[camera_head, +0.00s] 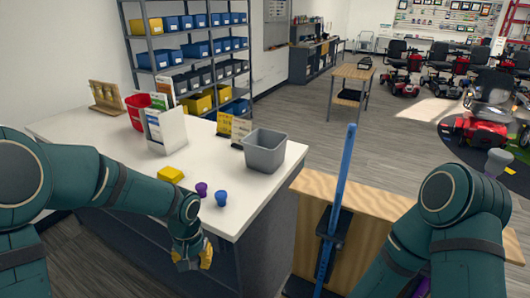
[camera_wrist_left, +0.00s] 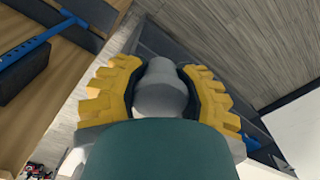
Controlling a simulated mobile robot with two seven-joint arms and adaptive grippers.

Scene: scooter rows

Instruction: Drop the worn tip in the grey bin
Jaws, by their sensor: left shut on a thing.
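The grey bin (camera_head: 264,151) stands open-topped on the white counter (camera_head: 108,140), near its right edge. My left gripper (camera_head: 196,261) hangs low in front of the counter's front side, below the counter top and left of the bin. In the left wrist view its yellow fingers (camera_wrist_left: 163,85) are shut on a grey rounded tip (camera_wrist_left: 160,90), which I take as the worn tip. The tip's lower part is hidden behind my wrist. In the head view the tip cannot be made out.
A purple tip (camera_head: 201,189), a blue tip (camera_head: 221,198) and a yellow block (camera_head: 170,174) sit near the counter's front edge. A blue cane (camera_head: 342,180) rises upright at the wooden bench (camera_head: 375,215), right of the counter.

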